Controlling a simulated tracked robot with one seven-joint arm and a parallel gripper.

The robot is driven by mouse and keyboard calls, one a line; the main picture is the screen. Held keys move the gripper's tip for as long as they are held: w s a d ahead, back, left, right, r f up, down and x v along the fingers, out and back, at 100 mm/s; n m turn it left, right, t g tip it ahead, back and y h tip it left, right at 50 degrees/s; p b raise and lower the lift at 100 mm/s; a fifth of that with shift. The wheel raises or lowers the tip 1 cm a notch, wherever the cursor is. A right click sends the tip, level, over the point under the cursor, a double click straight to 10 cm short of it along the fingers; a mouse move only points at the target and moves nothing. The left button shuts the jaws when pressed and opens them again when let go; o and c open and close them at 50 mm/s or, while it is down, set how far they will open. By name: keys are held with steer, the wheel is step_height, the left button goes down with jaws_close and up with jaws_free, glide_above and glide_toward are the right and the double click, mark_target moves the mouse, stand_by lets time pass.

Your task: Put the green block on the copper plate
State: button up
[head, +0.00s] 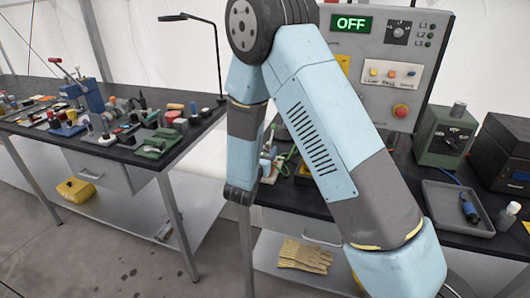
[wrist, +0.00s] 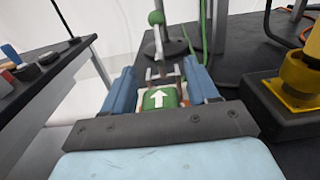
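In the wrist view my gripper (wrist: 162,78) reaches forward over the dark bench top, with blue parts on both sides. A green block (wrist: 160,98) with a white arrow on top shows between these blue parts, close to the palm. Whether the fingers touch it or leave a gap is too small to tell. A small reddish-brown patch shows just beyond the block; I cannot tell what it is. In the head view my arm hides most of my gripper and the bench under it. I cannot make out the copper plate in either view.
A stand with a green ball (wrist: 156,18) rises ahead in the wrist view. A yellow cylinder (wrist: 300,75) on a dark base stands close at right. In the head view are a control panel (head: 385,60), a grey tray (head: 455,218) and a cluttered left bench (head: 100,140).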

steer(key=shift+o, duration=0.3)
steer(key=v, duration=1.2)
steer(key=shift+r, duration=0.1)
steer(key=s+d+r+m+g+h, duration=0.2)
steer(key=s+d+r+m+g, duration=0.15)
steer(key=d+r+m, duration=0.35)
steer(key=s+d+r+m+g+h, duration=0.2)
steer(key=d+m+g, duration=0.3)
steer(key=d, duration=0.4)
steer(key=s+d+r+m+g+h, duration=0.25)
steer(key=d+r+m+g, duration=0.25)
steer(key=d, duration=0.4)
steer(key=s+r+m+t+y, duration=0.2)
steer(key=s+r+m+y, duration=0.8)
steer(key=s+m+y, duration=0.2)
steer(key=s+m, duration=0.2)
steer(key=m, duration=0.1)
steer(key=shift+s+d+r+y, duration=0.15)
steer(key=shift+s+r+y, duration=0.2)
steer(key=shift+s+r, duration=0.05)
